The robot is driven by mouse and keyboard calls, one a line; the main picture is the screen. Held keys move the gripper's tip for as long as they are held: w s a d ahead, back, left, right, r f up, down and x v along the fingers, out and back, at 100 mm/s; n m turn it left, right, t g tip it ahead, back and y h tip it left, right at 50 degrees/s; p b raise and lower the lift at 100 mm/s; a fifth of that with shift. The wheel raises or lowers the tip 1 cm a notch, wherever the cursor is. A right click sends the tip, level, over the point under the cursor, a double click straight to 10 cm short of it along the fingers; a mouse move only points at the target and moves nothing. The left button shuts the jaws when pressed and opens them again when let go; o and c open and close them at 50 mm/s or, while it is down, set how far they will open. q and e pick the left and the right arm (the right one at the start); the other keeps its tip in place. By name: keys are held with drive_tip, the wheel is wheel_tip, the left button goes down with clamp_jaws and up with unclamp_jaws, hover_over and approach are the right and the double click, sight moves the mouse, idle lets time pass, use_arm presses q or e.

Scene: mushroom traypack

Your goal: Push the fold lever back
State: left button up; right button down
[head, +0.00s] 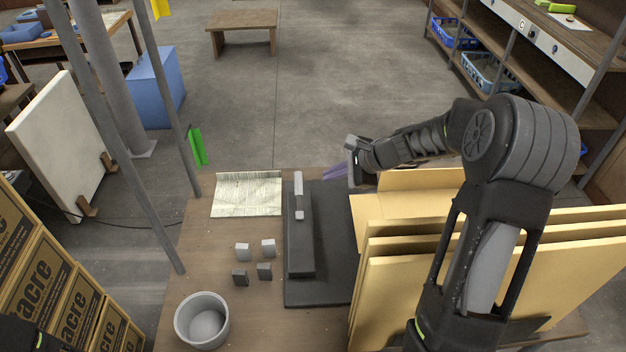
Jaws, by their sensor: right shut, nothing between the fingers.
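The fold lever (298,190) looks like a light grey bar at the far end of a raised dark block. The block (301,245) stands on a flat dark plate (318,291) on the wooden table. My right gripper (326,176) reaches in from the right over the far end of the plate. Its purple fingers are shut and empty, pointing left toward the lever. A small gap shows between the fingertips and the lever. Whether they are level in height, I cannot tell. My left gripper is not in view.
A paper sheet (246,196) lies left of the lever. Several small grey blocks (242,251) and a grey bowl (202,318) stand nearer on the left. Upright tan boards (400,270) fill the right side under my right arm. The table (205,235) is bare between paper and blocks.

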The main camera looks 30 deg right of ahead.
sight(299, 196)
drive_tip(key=x, duration=1)
drive_tip(key=shift+s+p, duration=0.1)
drive_tip(key=shift+p, duration=0.3)
